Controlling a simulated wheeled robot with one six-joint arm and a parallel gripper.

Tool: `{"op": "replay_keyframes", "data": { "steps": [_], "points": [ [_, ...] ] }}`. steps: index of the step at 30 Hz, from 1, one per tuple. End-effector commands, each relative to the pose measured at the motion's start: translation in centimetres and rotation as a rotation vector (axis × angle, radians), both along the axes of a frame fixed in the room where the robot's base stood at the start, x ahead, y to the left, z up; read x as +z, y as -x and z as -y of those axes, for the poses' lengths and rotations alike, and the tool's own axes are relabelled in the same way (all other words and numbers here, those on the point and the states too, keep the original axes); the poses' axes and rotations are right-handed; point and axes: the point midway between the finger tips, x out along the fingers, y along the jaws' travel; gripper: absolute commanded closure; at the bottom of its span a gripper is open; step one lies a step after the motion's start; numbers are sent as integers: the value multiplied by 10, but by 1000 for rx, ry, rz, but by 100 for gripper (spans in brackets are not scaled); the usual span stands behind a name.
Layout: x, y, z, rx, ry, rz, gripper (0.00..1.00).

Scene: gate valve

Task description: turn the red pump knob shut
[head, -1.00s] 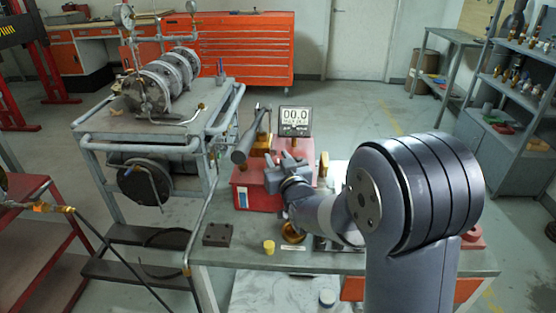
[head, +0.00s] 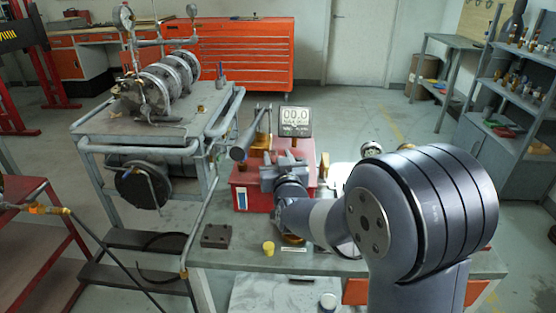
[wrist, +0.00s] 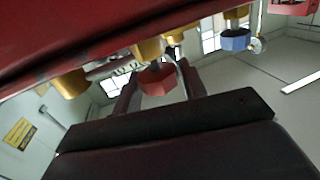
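The red pump body (head: 243,190) stands on the bench in the head view, with my gripper (head: 284,165) in front of its face. In the wrist view a red six-sided knob (wrist: 157,81) sits on a brass fitting, between and beyond the two dark fingers of my gripper (wrist: 158,92). The fingers look apart, with the knob showing in the gap; I see no clear contact. In the head view the knob is hidden behind my gripper and wrist.
A blue knob (wrist: 235,40) on another brass fitting shows in the wrist view. A dark block (head: 216,236) and a yellow cap (head: 268,248) lie on the bench.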

Motion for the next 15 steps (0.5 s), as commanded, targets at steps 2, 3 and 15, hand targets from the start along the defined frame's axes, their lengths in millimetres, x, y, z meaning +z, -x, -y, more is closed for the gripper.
{"op": "replay_keyframes", "data": {
  "steps": [2,3,15],
  "points": [
    [0,0,0,0,0,-1,54],
    [0,0,0,0,0,-1,50],
    [-1,5,1,1,1,-2,45]
  ]
}}
